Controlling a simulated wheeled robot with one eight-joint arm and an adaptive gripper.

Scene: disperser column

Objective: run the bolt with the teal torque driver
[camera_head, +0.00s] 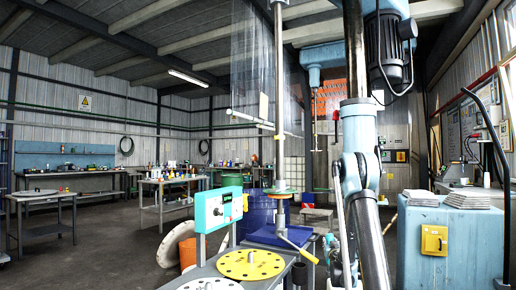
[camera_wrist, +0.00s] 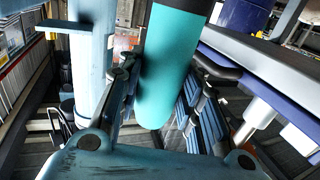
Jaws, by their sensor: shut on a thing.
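The teal torque driver (camera_wrist: 168,65) is a thick teal cylinder with a black upper section in the wrist view. My gripper (camera_wrist: 162,80) is shut on it, with one dark jointed finger on each side. The driver's working end is out of view, so I cannot tell whether it touches a bolt. In the head view, my pale blue arm covers part of the scene, and the gripper and driver cannot be made out clearly. No bolt can be clearly picked out in either view. The disperser's shiny vertical shaft (camera_head: 279,95) stands left of my arm in the head view.
A blue cabinet (camera_head: 450,245) with stacked plates is at right. Open floor (camera_head: 100,250) lies at left.

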